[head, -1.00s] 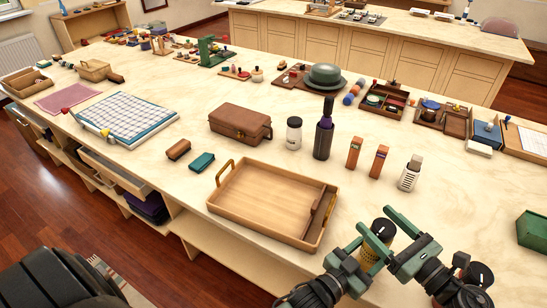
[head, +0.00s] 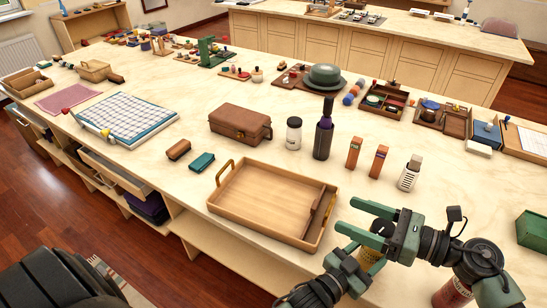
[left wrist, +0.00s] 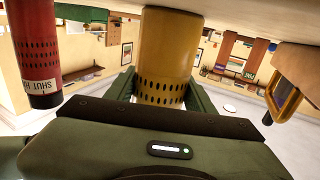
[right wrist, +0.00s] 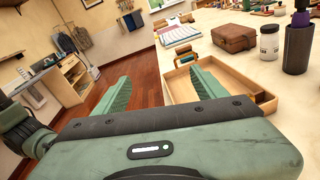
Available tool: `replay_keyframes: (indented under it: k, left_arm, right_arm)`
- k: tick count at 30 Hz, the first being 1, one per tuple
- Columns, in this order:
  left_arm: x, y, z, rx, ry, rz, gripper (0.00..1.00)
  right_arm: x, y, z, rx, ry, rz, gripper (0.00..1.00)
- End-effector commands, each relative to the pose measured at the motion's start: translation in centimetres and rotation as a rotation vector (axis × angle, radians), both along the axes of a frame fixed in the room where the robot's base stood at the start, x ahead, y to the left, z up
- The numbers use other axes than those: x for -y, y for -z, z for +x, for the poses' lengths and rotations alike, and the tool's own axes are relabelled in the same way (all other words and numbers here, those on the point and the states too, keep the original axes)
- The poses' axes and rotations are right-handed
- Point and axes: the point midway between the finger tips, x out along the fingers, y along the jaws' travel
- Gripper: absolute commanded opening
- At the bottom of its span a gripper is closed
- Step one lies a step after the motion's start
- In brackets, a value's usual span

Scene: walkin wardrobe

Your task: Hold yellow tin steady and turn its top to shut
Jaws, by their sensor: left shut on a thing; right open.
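The yellow tin (head: 368,259) stands at the front right of the table, partly hidden by my grippers. In the left wrist view the yellow tin (left wrist: 166,45) appears upside down, with rows of dark holes, between the fingers of my left gripper (left wrist: 162,84). That gripper is shut on its body. The tin's dark top (head: 379,227) shows partly between the fingers of my right gripper (head: 347,216). My right gripper is open, its fingers pointing left across the top. In the right wrist view the open fingers (right wrist: 160,76) have no tin visible between them.
A red tin (head: 452,293) stands close by, largely covered by my right arm; it also shows in the left wrist view (left wrist: 34,45). A wooden tray (head: 262,200) lies left of the grippers. A white-labelled bottle (head: 409,176) and a green box (head: 533,230) are nearby.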

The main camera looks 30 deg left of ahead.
Motion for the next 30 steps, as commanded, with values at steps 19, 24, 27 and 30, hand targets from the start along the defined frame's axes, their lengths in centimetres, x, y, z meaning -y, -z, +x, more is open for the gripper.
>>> replay_keyframes:
  k: [19,24,27,30]
  left_arm:
    - [0.0,0.0,0.0,-0.001,0.0,0.0,0.02]
    - [0.0,0.1,0.0,-0.001,0.0,0.0,0.02]
    - [0.0,0.1,0.0,-0.001,0.0,0.0,0.02]
    - [0.0,0.1,0.0,-0.001,0.0,0.0,0.02]
  right_arm:
    - [-2.5,-0.7,-1.8,-0.242,-0.243,-0.691,0.72]
    - [-0.9,-1.1,-0.6,-0.29,-0.16,-0.926,0.72]
    - [0.5,-1.6,0.4,-0.312,-0.079,-1.059,0.72]
    - [1.9,-2.5,1.5,-0.329,0.015,-1.175,0.72]
